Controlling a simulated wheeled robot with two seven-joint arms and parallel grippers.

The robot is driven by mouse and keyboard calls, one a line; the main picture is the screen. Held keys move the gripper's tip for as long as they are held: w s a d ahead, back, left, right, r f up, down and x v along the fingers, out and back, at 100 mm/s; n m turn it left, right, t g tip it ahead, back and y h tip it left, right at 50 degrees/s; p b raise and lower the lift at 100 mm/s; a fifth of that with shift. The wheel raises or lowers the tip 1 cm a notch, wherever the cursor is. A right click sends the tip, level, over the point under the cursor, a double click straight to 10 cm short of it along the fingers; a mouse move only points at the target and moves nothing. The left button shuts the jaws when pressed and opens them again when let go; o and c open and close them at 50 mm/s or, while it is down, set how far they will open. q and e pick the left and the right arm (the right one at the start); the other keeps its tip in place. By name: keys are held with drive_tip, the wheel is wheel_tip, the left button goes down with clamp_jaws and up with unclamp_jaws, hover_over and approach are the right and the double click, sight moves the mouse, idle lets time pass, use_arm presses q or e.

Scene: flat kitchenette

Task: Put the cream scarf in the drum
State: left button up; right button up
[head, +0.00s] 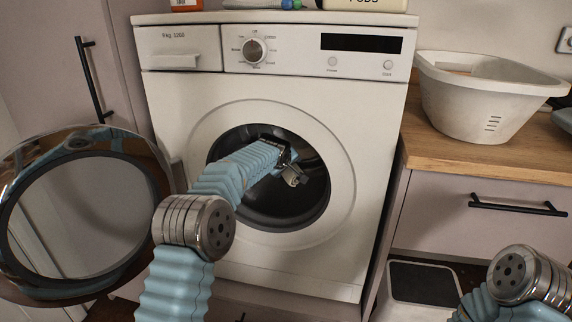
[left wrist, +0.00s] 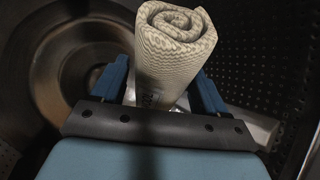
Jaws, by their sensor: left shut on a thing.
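The washing machine's drum (head: 312,205) is open, with its round door (head: 80,215) swung out to the left. My left arm reaches through the opening, and my left gripper (head: 291,172) is inside the drum. In the left wrist view the left gripper (left wrist: 165,95) is shut on the rolled cream scarf (left wrist: 175,50), which has a fine wavy pattern. The drum's perforated wall (left wrist: 265,60) surrounds the scarf there. In the head view the scarf is hidden or too small to make out. Of my right arm only a link shows at the lower right; its gripper is out of view.
A white laundry basket (head: 485,100) stands on the wooden counter (head: 490,152) to the right of the machine (head: 180,95). Several items, partly cut off, stand on top of the machine. A white bin with a dark lid (head: 424,284) is on the floor at the lower right.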

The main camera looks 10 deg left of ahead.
use_arm(q)
drive_tip(key=o, duration=1.1)
drive_tip(key=shift+s, duration=0.1)
